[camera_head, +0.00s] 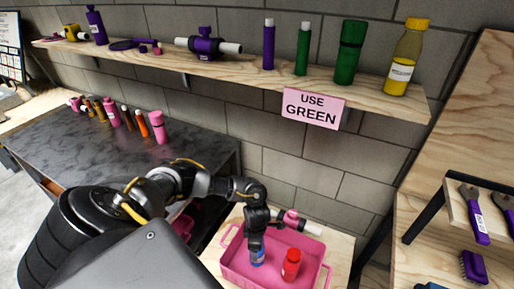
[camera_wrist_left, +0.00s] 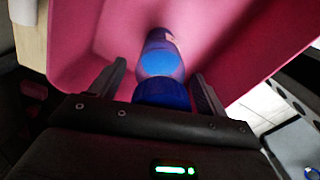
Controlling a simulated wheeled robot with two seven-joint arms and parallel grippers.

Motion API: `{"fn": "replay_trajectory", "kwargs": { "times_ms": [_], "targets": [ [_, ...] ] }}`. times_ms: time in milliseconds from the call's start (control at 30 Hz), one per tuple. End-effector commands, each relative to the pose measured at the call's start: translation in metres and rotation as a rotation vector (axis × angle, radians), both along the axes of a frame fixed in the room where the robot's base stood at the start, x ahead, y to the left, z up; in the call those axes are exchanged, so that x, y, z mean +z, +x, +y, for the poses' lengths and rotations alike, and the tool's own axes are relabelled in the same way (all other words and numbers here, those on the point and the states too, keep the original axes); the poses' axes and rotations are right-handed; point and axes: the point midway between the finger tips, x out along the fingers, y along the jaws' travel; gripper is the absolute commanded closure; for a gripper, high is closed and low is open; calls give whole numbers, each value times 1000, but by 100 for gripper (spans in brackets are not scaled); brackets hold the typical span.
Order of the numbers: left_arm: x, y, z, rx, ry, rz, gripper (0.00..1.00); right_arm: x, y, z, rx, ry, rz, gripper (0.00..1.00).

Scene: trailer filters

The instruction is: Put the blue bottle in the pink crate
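The blue bottle (camera_head: 258,257) is inside the pink crate (camera_head: 235,276), below my left gripper (camera_head: 256,243). In the left wrist view the blue bottle (camera_wrist_left: 160,62) has its dark blue cap towards me, between the two fingers of my left gripper (camera_wrist_left: 160,72). The fingers are spread, with a gap showing on the left side of the bottle. The pink crate wall (camera_wrist_left: 225,40) surrounds it in that view. Whether the bottle's base touches the crate floor is hard to tell. My right gripper is not in view.
A red bottle (camera_head: 291,265) stands in the crate to the right of the blue one. A pink and white filter (camera_head: 298,222) lies behind the crate. A shelf (camera_head: 270,82) with bottles and a "USE GREEN" sign (camera_head: 311,108) is above. A dark table (camera_head: 75,142) is left.

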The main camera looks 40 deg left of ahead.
Motion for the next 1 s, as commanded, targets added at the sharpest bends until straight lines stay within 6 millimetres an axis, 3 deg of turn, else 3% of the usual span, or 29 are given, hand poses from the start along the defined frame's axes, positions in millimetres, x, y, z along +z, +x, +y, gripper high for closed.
{"fn": "replay_trajectory", "kwargs": {
  "times_ms": [367, 800, 1000],
  "targets": [
    [8, 1, 0, -1, -1, -2, 25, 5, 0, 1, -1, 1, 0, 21],
    [94, 1, -1, -4, -2, -4, 25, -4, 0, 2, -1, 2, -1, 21],
    [119, 1, 0, -1, 0, -2, 25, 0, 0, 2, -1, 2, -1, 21]
  ]
}}
